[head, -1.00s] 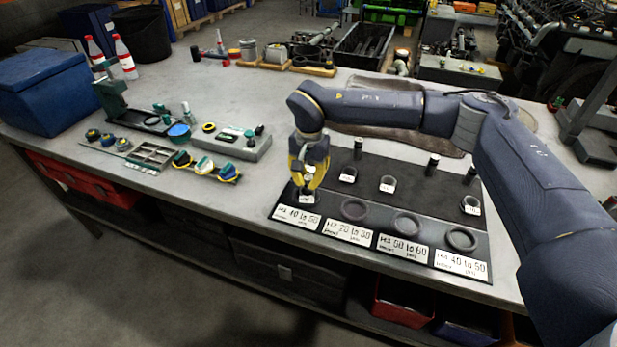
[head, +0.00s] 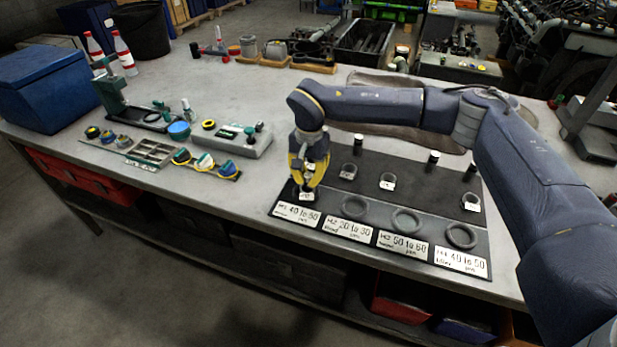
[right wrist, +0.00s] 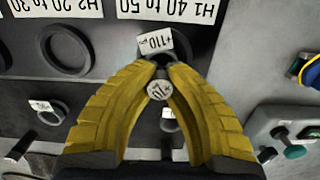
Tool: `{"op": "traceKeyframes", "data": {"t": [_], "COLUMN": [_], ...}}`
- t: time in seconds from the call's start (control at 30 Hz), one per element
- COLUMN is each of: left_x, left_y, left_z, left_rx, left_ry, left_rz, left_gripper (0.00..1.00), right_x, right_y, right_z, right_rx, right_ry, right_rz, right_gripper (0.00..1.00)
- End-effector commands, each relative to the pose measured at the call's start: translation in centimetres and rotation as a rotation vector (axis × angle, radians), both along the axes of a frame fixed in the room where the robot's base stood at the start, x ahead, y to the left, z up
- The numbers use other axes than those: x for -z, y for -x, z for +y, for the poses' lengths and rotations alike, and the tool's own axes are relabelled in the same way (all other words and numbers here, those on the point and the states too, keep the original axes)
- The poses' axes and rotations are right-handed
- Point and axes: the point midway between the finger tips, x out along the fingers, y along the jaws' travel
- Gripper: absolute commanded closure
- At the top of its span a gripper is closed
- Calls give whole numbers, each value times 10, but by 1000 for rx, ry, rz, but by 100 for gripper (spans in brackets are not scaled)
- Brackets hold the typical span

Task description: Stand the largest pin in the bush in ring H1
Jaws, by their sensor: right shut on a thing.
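My right gripper (head: 304,188) is over ring H1 at the left end of the dark mat (head: 400,185). In the right wrist view its yellow fingertips (right wrist: 160,80) are shut on a pin (right wrist: 159,89), whose round pale marked end faces the camera. Just beyond the fingertips is a bush with a white tag (right wrist: 155,43) reading about +110, by the H1 label (right wrist: 165,10). The fingers hide most of the bush and ring H1, so I cannot tell whether the pin is inside the bush. My left gripper is not in view.
Empty rings H2 (head: 354,208), H3 (head: 406,220) and H4 (head: 461,236) lie along the mat's front. Behind are tagged bushes (head: 348,171) and upright dark pins (head: 433,158).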

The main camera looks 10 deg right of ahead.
Motion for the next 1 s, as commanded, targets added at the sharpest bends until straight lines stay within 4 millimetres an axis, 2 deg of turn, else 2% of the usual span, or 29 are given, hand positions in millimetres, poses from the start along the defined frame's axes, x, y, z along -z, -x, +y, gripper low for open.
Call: {"op": "traceKeyframes", "data": {"t": [0.3, 0.33, 0.53, 0.83, 1.0], "left_x": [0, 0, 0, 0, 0], "left_y": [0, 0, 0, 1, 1], "left_z": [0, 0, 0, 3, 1], "left_rx": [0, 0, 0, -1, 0], "left_ry": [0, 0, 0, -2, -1], "left_rz": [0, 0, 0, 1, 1], "left_gripper": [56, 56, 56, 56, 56], "right_x": [0, 0, 0, -1, -18], "right_y": [0, 0, 0, 0, -2], "right_z": [0, 0, 0, 0, 0], "right_rx": [0, 0, 0, -1, -1], "right_ry": [-1, -1, 0, 0, -1], "right_rz": [-1, -1, 0, 0, -3], "right_gripper": [100, 86, 63, 62, 62]}}
